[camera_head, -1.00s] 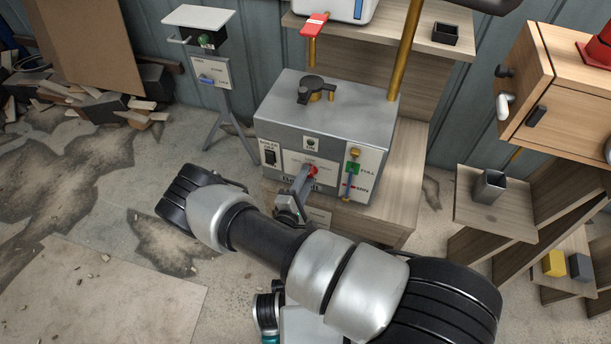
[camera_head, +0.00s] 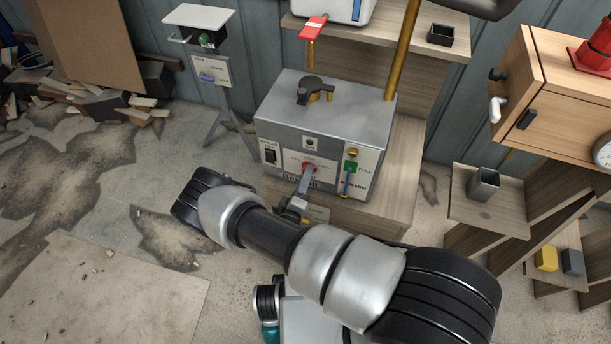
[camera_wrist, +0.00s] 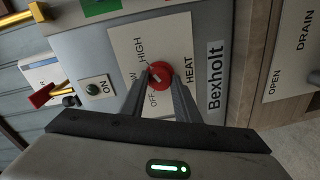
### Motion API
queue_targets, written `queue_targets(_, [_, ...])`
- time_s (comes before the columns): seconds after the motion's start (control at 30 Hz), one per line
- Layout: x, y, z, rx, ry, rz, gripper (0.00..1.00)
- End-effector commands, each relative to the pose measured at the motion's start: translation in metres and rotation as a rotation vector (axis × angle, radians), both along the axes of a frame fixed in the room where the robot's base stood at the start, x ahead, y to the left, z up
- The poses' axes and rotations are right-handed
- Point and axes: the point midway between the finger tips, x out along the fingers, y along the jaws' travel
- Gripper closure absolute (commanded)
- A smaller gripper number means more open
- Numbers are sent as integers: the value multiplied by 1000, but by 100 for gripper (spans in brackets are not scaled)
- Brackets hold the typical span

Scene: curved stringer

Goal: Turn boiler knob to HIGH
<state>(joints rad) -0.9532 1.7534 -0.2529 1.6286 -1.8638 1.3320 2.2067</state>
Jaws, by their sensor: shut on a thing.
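The boiler (camera_head: 330,110) is a grey metal box on a wooden stand. Its red knob (camera_wrist: 160,72) sits on a white panel (camera_wrist: 128,50) marked OFF, LOW, HIGH and HEAT; the lettering appears sideways in the wrist view. The red knob also shows on the boiler's front in the head view (camera_head: 309,166). My gripper (camera_wrist: 161,82) is shut on the knob, with one finger on each side. In the head view my gripper (camera_head: 304,182) reaches the panel from below. Which mark the knob points to I cannot tell, as the fingers partly hide it.
A black switch (camera_head: 270,152) is left of the knob. A green ON light (camera_wrist: 95,89) is nearby. A black valve handle (camera_head: 315,87) tops the boiler. A wooden cabinet (camera_head: 560,90) stands to the right.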

Motion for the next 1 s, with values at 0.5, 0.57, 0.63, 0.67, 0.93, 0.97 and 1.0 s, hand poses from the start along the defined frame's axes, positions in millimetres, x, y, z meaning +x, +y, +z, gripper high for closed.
queue_targets(0.5, [-1, 1, -1, 12, -2, 1, 65])
queue_targets(0.57, [-1, 1, -1, 12, -3, 1, 55])
queue_targets(0.63, [-1, 1, -1, 12, -3, 1, 53])
queue_targets(0.67, [0, 1, -1, 12, -3, 1, 53])
queue_targets(0.93, [-3, 2, 0, 11, -3, 1, 53])
queue_targets(0.97, [-5, 3, 0, 11, -3, 2, 53])
queue_targets(1.0, [-9, 4, 1, 11, -3, 2, 53])
